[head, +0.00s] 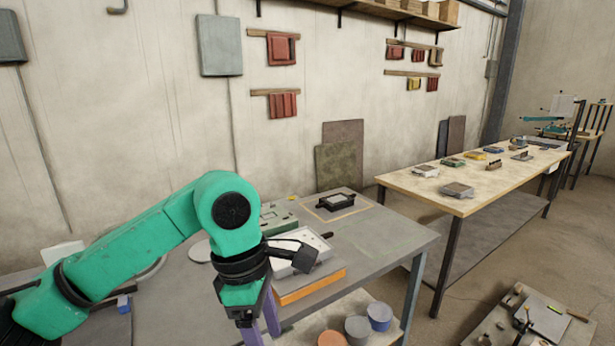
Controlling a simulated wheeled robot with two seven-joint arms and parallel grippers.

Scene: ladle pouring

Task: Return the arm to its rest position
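My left arm comes in from the left, bent at its green elbow, over the near grey table (385,240). My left gripper (262,333) points down at the table's front side, with its two purple fingers apart and nothing visible between them. The fingertips are near the bottom edge of the picture, and one is cut off. My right arm and gripper are not in view. No ladle can be made out.
Behind my arm are a white tray (312,238), an orange-edged block (312,287), a green case (278,218) and a dark mould (336,202). Several round containers, one blue (379,315), stand low in front. A wooden table (535,160) stands right.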

